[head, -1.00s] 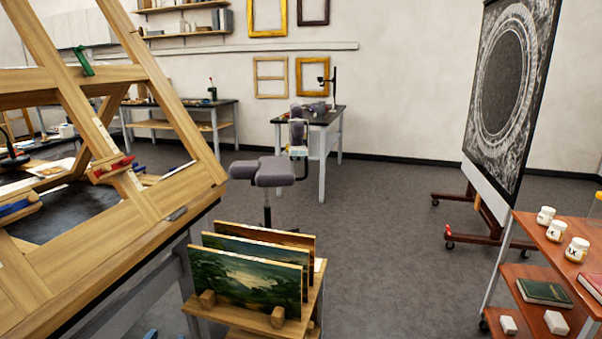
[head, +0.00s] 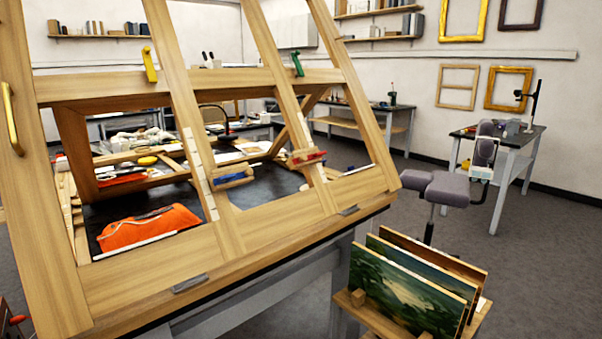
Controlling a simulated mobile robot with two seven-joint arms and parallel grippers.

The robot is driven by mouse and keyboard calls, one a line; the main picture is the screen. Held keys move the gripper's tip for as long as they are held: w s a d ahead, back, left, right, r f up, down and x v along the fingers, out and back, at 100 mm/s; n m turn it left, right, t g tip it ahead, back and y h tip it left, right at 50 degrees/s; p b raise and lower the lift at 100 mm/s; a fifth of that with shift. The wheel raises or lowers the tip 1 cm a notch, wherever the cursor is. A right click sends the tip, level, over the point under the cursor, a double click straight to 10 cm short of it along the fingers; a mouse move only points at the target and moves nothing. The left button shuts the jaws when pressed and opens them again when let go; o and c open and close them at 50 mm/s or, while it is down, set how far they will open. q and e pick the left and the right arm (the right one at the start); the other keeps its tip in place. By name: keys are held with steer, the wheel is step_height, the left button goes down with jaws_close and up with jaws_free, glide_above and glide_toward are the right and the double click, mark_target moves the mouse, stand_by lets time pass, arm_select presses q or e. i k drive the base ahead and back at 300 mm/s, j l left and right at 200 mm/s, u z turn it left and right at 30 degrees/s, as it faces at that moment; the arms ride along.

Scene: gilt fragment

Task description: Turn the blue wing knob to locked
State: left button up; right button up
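A blue knob (head: 233,177) sits on a small wooden block on the lower part of a large tilted wooden frame (head: 150,258), left of centre. It looks like a long bar lying nearly level, rising slightly to the right. Its setting marks are too small to read. A red knob (head: 308,158) on a similar block is to its right. A yellow lever (head: 149,65) and a green lever (head: 297,63) are on the frame's upper crossbar. Neither of my grippers shows in the head view.
The frame stands on a dark-edged table with an orange cloth (head: 149,227) behind its bars. A rack of paintings (head: 411,285) stands at the front right, with a grey stool (head: 443,190) behind it. Open grey floor (head: 545,265) lies to the right.

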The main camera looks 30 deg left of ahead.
mark_target(224, 178)
steer(key=u, duration=1.3)
